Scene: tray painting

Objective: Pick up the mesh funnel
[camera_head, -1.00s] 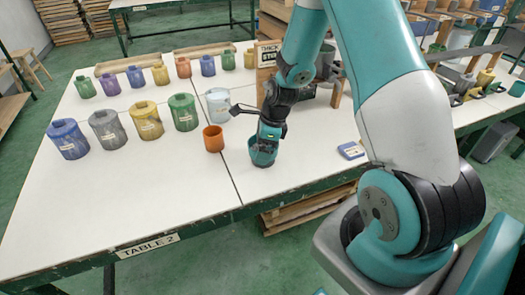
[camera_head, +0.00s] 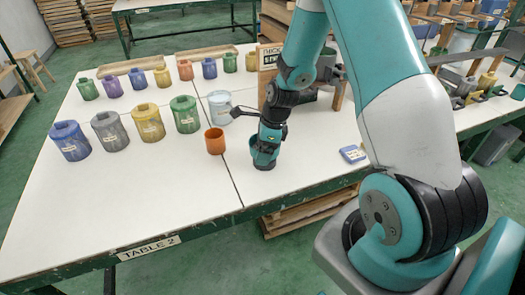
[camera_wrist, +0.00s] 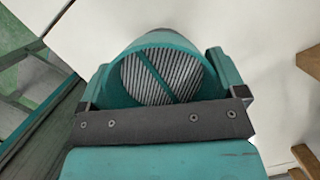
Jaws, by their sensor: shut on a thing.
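The mesh funnel (camera_wrist: 165,74) is a round teal piece with a striped grey mesh and a bar across its mouth. It fills the space between the two teal fingers of my gripper (camera_wrist: 160,78) in the wrist view. In the head view the funnel (camera_head: 264,157) is a small teal cup under my gripper (camera_head: 268,141), near the front of the white table. My gripper is shut on it. I cannot tell whether its bottom touches the table.
An orange cup (camera_head: 215,141) stands close to the left on the white table (camera_head: 150,200). A pale clear container (camera_head: 220,106) is behind it. Several coloured paint pots stand farther left. A blue box (camera_head: 352,154) lies to the right. The table's front is clear.

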